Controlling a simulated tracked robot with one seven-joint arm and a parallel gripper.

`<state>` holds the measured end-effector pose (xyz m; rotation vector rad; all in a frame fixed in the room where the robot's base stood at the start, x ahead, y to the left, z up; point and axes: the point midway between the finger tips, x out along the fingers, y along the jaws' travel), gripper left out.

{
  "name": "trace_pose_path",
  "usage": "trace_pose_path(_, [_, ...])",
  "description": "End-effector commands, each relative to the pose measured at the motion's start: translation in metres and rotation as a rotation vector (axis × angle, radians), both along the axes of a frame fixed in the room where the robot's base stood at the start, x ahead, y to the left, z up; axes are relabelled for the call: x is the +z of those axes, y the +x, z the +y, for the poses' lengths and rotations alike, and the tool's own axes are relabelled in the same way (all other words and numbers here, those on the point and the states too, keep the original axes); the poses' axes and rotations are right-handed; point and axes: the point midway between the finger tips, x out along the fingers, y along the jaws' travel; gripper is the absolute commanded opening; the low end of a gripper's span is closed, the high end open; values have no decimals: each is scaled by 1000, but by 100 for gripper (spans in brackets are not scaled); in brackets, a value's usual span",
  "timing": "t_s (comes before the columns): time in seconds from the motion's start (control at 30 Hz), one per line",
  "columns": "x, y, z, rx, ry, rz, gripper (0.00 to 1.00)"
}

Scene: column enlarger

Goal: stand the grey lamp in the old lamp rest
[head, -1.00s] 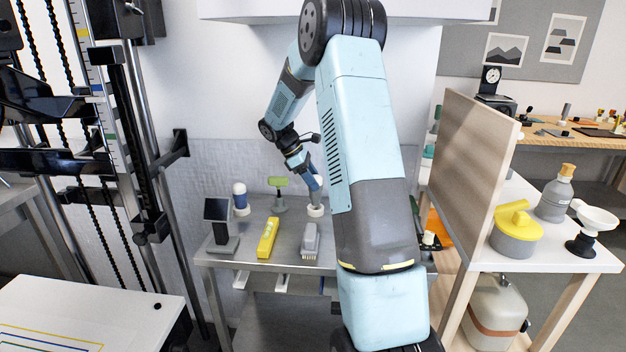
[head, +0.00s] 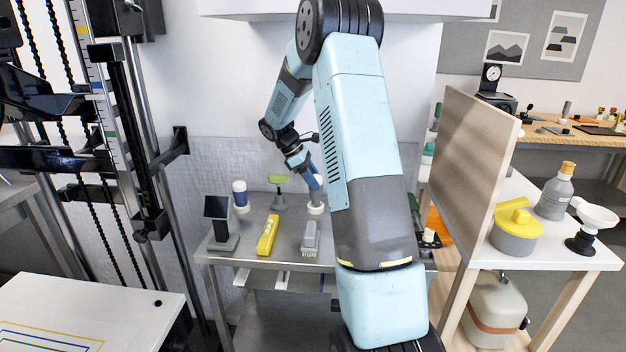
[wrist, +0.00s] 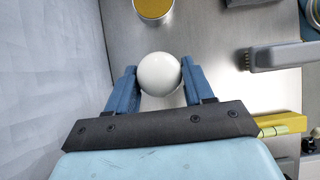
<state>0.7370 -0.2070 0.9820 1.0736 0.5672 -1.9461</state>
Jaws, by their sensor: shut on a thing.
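My gripper (head: 314,186) is shut on the grey lamp, whose white round top (wrist: 160,73) shows between the blue fingers in the wrist view. In the head view the lamp's grey body (head: 319,197) is partly covered by the fingers and stands about upright. A white round cup or foot (head: 316,209) is directly below it on the steel table. I cannot tell if this is the old lamp rest, or whether the lamp is seated in it. An ochre-topped round piece with a pale rim (wrist: 153,7) is close by in the wrist view.
A blue lamp with white top (head: 240,195) and a green-topped stand (head: 278,190) are to the left. A yellow box (head: 268,235), a grey brush (head: 310,238) and a small dark screen (head: 220,222) are in front. The wall is close behind; my arm hides the table's right side.

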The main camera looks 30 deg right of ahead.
Motion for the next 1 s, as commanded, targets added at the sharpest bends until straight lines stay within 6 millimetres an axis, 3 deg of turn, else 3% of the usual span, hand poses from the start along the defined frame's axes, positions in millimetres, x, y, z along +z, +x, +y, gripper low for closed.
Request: trace_pose_path(1.0, [-11, 0, 0, 0, 0, 0, 0])
